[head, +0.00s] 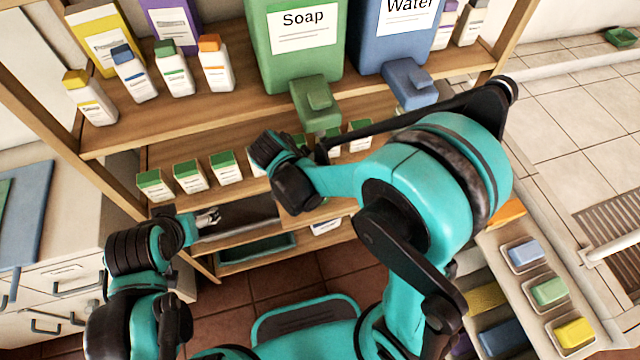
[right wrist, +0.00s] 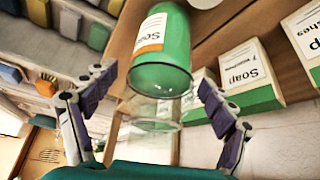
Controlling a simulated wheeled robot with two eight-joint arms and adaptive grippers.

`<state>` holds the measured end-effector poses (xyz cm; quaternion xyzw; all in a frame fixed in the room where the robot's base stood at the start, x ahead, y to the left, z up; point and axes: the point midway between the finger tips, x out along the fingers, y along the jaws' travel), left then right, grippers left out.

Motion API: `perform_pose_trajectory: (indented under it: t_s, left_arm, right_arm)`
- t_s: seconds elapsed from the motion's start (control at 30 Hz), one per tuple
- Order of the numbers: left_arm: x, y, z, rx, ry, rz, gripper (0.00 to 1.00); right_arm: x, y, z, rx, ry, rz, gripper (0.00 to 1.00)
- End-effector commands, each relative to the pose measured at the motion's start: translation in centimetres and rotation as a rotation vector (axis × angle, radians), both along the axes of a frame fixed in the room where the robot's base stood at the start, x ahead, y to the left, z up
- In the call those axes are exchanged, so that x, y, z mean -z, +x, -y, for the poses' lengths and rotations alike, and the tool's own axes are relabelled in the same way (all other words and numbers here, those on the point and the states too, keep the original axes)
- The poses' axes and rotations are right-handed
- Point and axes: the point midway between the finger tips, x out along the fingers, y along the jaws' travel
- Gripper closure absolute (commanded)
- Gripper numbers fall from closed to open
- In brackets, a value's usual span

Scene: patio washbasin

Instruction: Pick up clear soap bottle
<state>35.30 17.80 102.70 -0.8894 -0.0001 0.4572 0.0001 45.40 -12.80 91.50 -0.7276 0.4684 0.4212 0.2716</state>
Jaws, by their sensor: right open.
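In the right wrist view a clear bottle (right wrist: 160,62) holds green liquid and has a white Soap label, upside down in this picture. Its empty clear part (right wrist: 150,140) reaches toward my palm. My right gripper (right wrist: 155,82) is open, with one finger on each side of the bottle and gaps visible on both sides. I cannot pick out the bottle in the head view, where my right wrist covers part of the shelf. My left gripper (head: 208,218) is by the lower left of the rack; its jaws are too small to read.
Small green-and-white soap boxes (head: 190,177) line the middle shelf, and one stands close to the right finger in the wrist view (right wrist: 252,80). Above are a large green Soap dispenser (head: 295,50) and a blue Water dispenser (head: 392,40). A counter (head: 60,245) is at left.

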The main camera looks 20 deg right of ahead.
Motion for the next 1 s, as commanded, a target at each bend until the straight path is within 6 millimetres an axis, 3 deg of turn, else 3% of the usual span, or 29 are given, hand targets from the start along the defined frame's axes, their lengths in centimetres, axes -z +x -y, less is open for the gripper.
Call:
perform_pose_trajectory:
  t_s: [0.07,0.27,0.6,1.0]
  left_arm:
    - [0.5,0.0,0.0,0.000,0.000,0.000,0.21]
    - [0.4,0.0,0.0,0.000,0.000,0.000,0.21]
    - [0.4,0.0,0.0,0.000,0.000,0.000,0.21]
    - [-0.3,0.0,0.0,0.000,0.000,0.000,0.21]
  right_arm:
    - [0.9,0.2,0.4,0.002,0.000,0.000,0.16]
    - [0.9,0.2,0.5,0.000,0.000,0.000,0.16]
    - [0.8,0.2,0.5,0.000,0.000,0.000,0.96]
    - [0.0,0.6,0.9,-0.002,0.000,-0.001,0.96]
